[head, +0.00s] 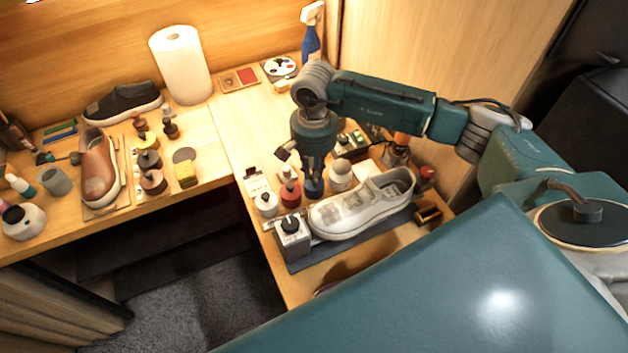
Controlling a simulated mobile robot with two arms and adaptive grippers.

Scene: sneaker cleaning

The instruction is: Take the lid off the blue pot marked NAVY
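A small dark blue pot (314,188) stands on the right-hand bench, behind the pale sneaker, between a red pot and a white pot. Its top is hidden by my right gripper (314,172), and no lettering on it can be read. My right gripper points down directly over the blue pot, with its fingertips at or just above the pot's top. I cannot tell whether the fingers touch the lid or how far apart they are. My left gripper is not in view.
The pale sneaker (362,205) lies on a dark mat (330,250) in front. A red pot (290,194), a white pot (340,175) and a white-bodied bottle (267,204) crowd the blue pot. Clear wood (240,125) lies farther back left.

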